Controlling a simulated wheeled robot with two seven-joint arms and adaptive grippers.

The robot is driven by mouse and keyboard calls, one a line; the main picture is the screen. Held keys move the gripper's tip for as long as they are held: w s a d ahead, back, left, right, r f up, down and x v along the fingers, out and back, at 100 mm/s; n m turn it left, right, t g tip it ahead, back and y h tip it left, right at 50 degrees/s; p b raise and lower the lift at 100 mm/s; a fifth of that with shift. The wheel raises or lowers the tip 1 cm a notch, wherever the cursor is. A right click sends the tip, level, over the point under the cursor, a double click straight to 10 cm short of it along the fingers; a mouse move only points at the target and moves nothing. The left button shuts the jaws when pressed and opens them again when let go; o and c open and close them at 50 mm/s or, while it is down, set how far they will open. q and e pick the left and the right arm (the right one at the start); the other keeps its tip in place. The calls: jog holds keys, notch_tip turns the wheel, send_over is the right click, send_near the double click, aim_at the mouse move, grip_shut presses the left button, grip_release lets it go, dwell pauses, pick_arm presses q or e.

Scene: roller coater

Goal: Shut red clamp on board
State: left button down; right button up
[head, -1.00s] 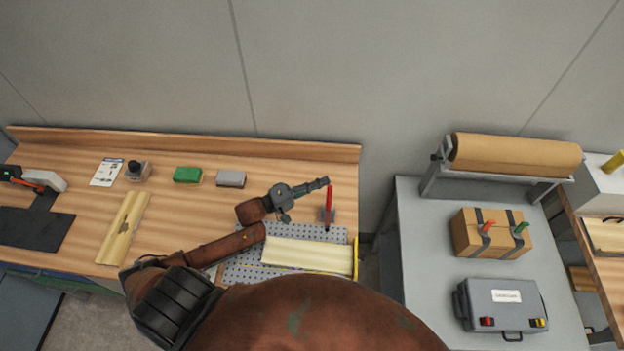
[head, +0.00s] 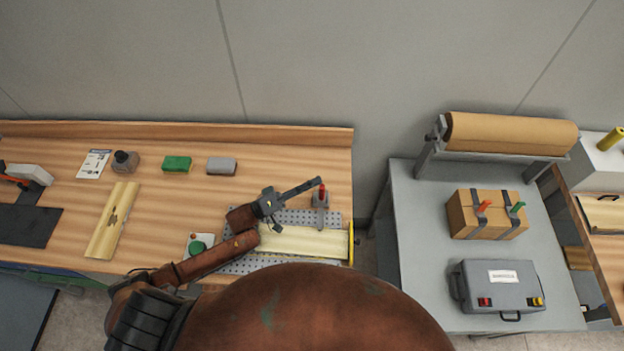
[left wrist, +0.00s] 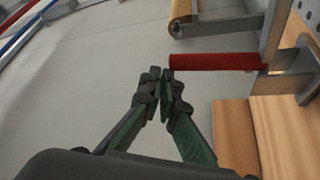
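The red clamp (head: 322,192) stands at the back right of the perforated metal plate, by the cream board (head: 300,241). Its red handle also shows in the left wrist view (left wrist: 215,62), with its metal end to the right. My left gripper (head: 318,182) is at the handle's upper end. In the left wrist view its fingertips (left wrist: 162,74) are together with nothing between them, just beside the handle's free end. I cannot tell whether they touch it. My right gripper is not in view. My arm hides the front of the plate.
A green button box (head: 196,247) sits left of the perforated plate (head: 240,267). A green block (head: 177,164) and a grey block (head: 221,166) lie behind on the wooden bench (head: 160,205). A grey table (head: 412,225) with a paper roll (head: 512,134) stands right, across a gap.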

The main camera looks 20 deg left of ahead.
pick_arm(q)
jog(key=shift+s+d+f, duration=0.15)
jog(key=shift+s+f, duration=0.2)
jog(key=shift+f, duration=0.15)
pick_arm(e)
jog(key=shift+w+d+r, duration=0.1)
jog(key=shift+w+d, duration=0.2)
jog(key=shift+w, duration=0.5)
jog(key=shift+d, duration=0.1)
pick_arm(q)
notch_tip(320, 180, up, 3)
jog(key=w+a+p, duration=0.2)
jog(key=w, duration=0.1)
jog(key=b+v, duration=0.3)
jog(key=v, duration=0.6)
jog(key=shift+w+a+f, duration=0.2)
jog(key=shift+a, duration=0.1)
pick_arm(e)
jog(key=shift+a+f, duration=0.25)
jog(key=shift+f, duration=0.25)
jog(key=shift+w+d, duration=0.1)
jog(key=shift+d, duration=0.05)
